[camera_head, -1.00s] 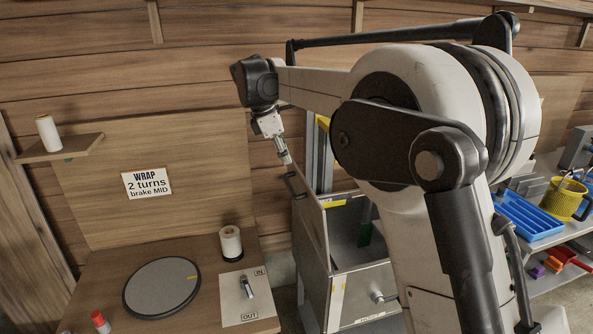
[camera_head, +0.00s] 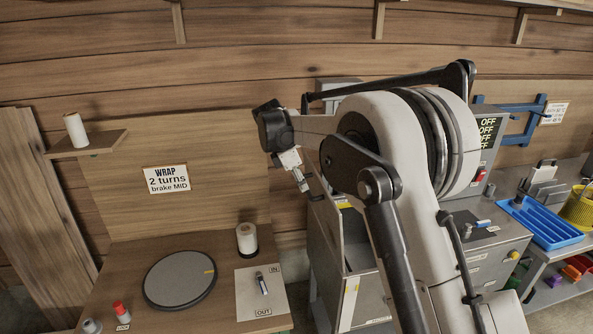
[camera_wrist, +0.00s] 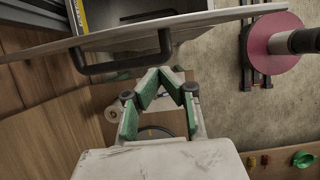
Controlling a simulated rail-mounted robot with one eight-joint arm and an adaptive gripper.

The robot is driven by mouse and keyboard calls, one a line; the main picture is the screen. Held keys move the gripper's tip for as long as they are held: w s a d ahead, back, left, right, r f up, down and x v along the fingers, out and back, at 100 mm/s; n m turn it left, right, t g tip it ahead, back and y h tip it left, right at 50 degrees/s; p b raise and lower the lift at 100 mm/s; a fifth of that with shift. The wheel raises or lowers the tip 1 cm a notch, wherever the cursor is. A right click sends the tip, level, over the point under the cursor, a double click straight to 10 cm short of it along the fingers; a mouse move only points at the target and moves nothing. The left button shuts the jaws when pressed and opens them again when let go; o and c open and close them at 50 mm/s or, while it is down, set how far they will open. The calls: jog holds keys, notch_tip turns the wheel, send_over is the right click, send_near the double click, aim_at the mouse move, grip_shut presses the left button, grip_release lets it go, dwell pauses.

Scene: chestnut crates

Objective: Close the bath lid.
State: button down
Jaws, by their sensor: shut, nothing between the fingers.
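The grey bath lid (camera_head: 323,232) stands upright on the left side of the metal bath (camera_head: 363,285), whose top opening shows. A black bar handle (camera_head: 314,190) sits near the lid's top edge. In the wrist view, the lid (camera_wrist: 222,19) crosses the top of the picture, with its black handle (camera_wrist: 122,68) at upper left. My gripper (camera_head: 306,188) is shut and empty close beside the handle, on the lid's outer side. Its green fingers (camera_wrist: 168,73) show just right of and below the handle in the wrist view; contact cannot be told.
A wooden bench with a grey turntable (camera_head: 180,280), a white roll (camera_head: 246,238) and a marked board (camera_head: 250,303) lies to the left. A control box (camera_head: 488,140) and a blue tray (camera_head: 540,222) are to the right. My arm hides part of the bath.

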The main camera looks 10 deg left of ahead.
jog(key=d, duration=0.2)
jog(key=w+d, duration=0.1)
jog(key=shift+d+r+p, duration=0.15)
jog(key=shift+r+p, duration=0.1)
jog(key=shift+p, duration=0.15)
jog(key=shift+w+d, duration=0.15)
jog(key=shift+d, duration=0.15)
